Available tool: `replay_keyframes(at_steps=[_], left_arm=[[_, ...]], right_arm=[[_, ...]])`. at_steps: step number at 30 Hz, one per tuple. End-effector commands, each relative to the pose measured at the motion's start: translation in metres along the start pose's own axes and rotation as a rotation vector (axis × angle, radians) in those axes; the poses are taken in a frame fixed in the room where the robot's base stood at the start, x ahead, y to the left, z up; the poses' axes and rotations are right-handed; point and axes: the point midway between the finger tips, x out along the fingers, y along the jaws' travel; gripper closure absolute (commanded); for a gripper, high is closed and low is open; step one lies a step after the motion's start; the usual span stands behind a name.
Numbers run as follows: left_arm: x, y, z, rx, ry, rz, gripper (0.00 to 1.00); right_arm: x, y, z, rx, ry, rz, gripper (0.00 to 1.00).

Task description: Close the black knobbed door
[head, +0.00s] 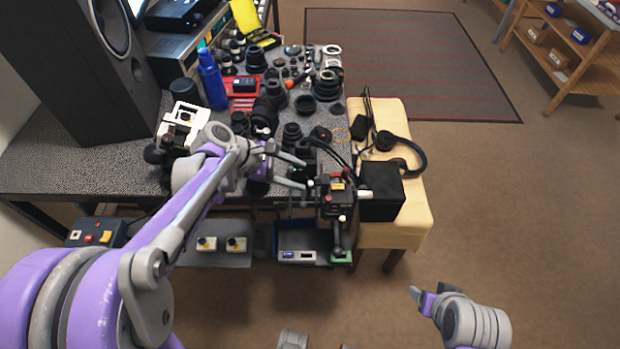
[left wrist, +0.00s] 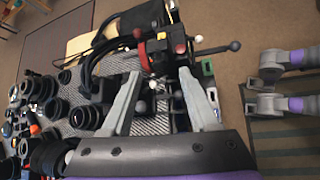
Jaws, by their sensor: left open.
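A small black device (head: 338,196) with red and yellow parts stands at the front right edge of the table, and it also shows in the left wrist view (left wrist: 160,52). A rod with a black ball knob (head: 338,252) juts from it toward me; the knob shows at the upper right in the left wrist view (left wrist: 234,46). I cannot make out the door panel clearly. My left gripper (head: 304,174) is open and empty, its fingertips just left of the device. My right gripper (head: 418,294) is low at the right, away from the table; its jaw state is unclear.
Many black lens parts (head: 268,105) crowd the table left of the device. A yellow bench (head: 413,223) with headphones (head: 408,152) and a black box (head: 381,190) stands close on the right. Below the table edge is a shelf (head: 215,257). Open floor lies at the right.

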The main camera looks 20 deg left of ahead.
Motion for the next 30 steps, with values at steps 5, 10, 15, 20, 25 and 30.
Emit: replay_keyframes(at_steps=[5, 10, 15, 20, 25, 30], left_arm=[[0.03, 0.0, 0.0, 0.003, 0.001, -0.001, 0.39], [0.044, 0.0, 0.0, 0.002, 0.001, 0.0, 0.39], [0.047, 0.0, 0.0, 0.001, 0.001, 0.001, 0.39], [0.046, 0.0, 0.0, 0.001, 0.002, 0.001, 0.41], [0.046, 0.0, 0.0, 0.002, 0.001, 0.001, 0.72], [0.046, 0.0, 0.0, 0.002, 0.001, 0.001, 1.0]], right_arm=[[0.002, 0.0, 0.002, 0.0, -0.001, 0.0, 0.34], [0.003, 0.0, 0.002, 0.0, -0.001, 0.0, 0.34], [0.003, 0.0, 0.002, 0.0, -0.001, 0.0, 0.34], [0.003, 0.0, 0.002, 0.0, -0.001, 0.0, 0.34], [0.003, 0.0, 0.002, 0.0, -0.001, 0.0, 0.34], [0.003, 0.0, 0.002, 0.0, -0.001, 0.0, 0.34]])
